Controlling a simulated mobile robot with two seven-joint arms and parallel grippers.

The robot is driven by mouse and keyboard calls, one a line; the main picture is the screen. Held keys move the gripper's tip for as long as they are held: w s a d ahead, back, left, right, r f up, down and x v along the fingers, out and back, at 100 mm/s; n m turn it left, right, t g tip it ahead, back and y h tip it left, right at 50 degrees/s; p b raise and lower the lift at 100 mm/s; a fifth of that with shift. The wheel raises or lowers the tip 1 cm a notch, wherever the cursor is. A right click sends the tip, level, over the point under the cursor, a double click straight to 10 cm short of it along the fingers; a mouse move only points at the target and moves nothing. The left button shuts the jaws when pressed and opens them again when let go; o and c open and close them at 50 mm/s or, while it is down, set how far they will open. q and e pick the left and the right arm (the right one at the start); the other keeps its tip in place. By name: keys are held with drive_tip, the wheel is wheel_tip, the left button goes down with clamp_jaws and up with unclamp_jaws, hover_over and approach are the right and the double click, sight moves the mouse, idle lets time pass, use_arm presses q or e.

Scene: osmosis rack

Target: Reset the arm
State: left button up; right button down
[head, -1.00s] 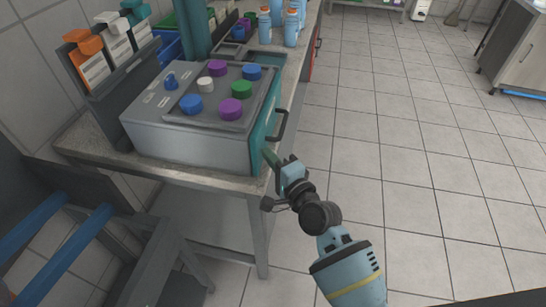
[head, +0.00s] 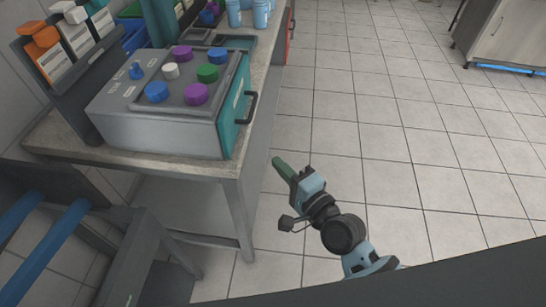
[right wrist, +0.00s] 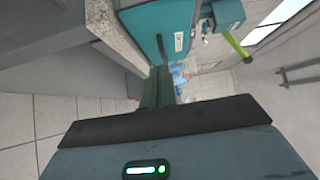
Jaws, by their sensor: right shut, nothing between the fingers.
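My right gripper (head: 277,163) is shut and empty. It hangs over the floor just right of the bench, apart from it, with its green fingers pointing up and left in the head view. In the right wrist view its closed green fingers (right wrist: 158,88) point toward the side of the bench and a teal panel (right wrist: 160,28). My left gripper is not in view.
A grey box (head: 160,130) with coloured knobs and a teal, handled side stands on the bench (head: 150,163). Blue bottles (head: 233,12) stand farther back. The tiled floor (head: 400,130) to the right is clear.

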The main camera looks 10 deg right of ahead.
drive_tip(key=shift+s, duration=0.1)
idle(0.3)
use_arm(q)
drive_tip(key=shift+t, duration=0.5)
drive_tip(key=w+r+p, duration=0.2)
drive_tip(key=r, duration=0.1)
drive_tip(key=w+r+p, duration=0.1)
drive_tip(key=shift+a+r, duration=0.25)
use_arm(e)
drive_tip(key=s+d+f+n+g+h, duration=0.2)
drive_tip(key=s+d+f+n, duration=0.2)
drive_tip(key=s, duration=0.5)
drive_tip(key=s+d+f+n+g+h, duration=0.2)
drive_tip(key=s+d+f+n, duration=0.2)
drive_tip(key=s+f, duration=0.5)
drive_tip(key=s+d+f+n+g+h, duration=0.2)
drive_tip(key=s+f+n, duration=0.4)
drive_tip(key=s, duration=0.5)
drive_tip(key=shift+s+d+f+g+h, duration=0.15)
drive_tip(key=shift+d+f+g+h, duration=0.4)
drive_tip(key=shift+d, duration=0.6)
drive_tip(key=shift+f, duration=0.1)
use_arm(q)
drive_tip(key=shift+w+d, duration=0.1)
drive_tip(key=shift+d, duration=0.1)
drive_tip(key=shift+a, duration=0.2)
